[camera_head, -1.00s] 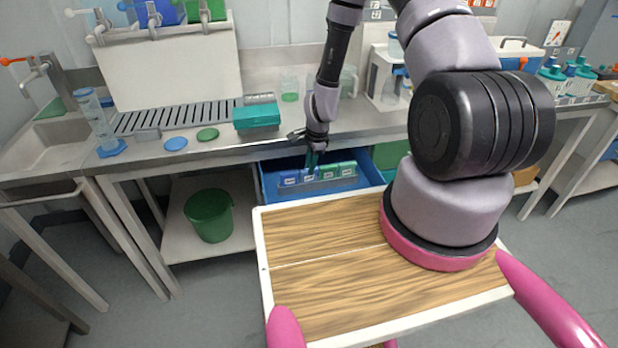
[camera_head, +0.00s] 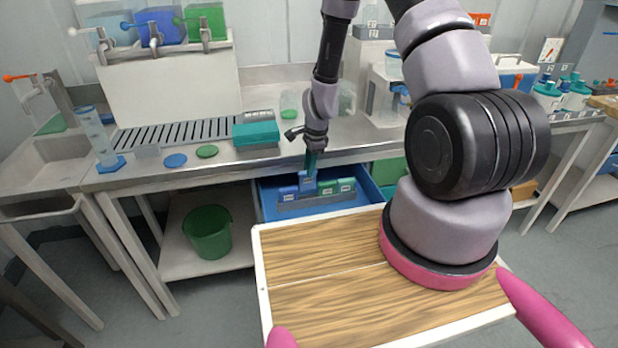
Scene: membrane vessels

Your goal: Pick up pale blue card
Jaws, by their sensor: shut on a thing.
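A blue card (camera_head: 307,181) with a white label shows below my gripper (camera_head: 310,167); I take it as the pale blue card. My gripper points down and is shut on its top edge. The card stands upright, higher than the cards beside it, with its lower part close to the grey rack (camera_head: 312,202). I cannot tell whether its bottom edge is clear of the rack. Another blue card (camera_head: 287,193) is to its left. A green card (camera_head: 327,188) and a second green card (camera_head: 347,185) are to its right.
The rack sits in an open blue drawer (camera_head: 268,212) under the metal bench (camera_head: 215,172). The bench edge is just behind my gripper. A teal box (camera_head: 256,134), a blue disc (camera_head: 175,161) and a green disc (camera_head: 207,151) lie on the bench. A green bucket (camera_head: 208,234) stands below.

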